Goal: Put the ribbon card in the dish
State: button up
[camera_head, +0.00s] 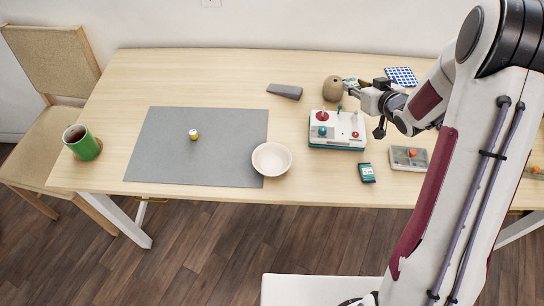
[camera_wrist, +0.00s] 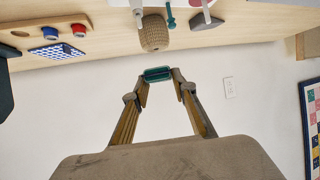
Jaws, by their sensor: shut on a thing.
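My gripper (camera_head: 357,87) is raised above the back right of the table and shut on a small flat teal card, which I take as the ribbon card (camera_wrist: 157,74). In the wrist view the card lies across between the two fingertips (camera_wrist: 158,78), clear of other things. In the head view the card is small and partly hidden by the fingers. The dish, a round cream bowl (camera_head: 271,173), stands at the right front corner of the grey mat, left of and nearer than my gripper. It looks empty.
A white machine with coloured knobs (camera_head: 338,138) stands between dish and arm. Near are a brown round thing (camera_head: 332,89), a grey wedge (camera_head: 285,91), a dark teal-edged card (camera_head: 367,173) and a clear box (camera_head: 409,158). The grey mat (camera_head: 170,165) holds a small yellow-white thing (camera_head: 194,134); a green mug (camera_head: 84,146) stands left.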

jog(key=s+a+n+g+y, duration=0.3)
jog(key=s+a, duration=0.4)
jog(key=a, duration=0.4)
jog(key=s+a+n+g+y, duration=0.3)
jog(key=s+a+n, duration=0.3)
jog(key=a, duration=0.5)
jog(key=shift+s+r+n+g+y, duration=0.4)
jog(key=shift+s+y, duration=0.3)
jog(key=shift+s, duration=0.4)
jog(key=shift+f, duration=0.1)
send_over(278, 157)
jog(key=shift+f, duration=2.8)
jog(key=shift+f, duration=2.05)
jog(key=shift+f, duration=0.5)
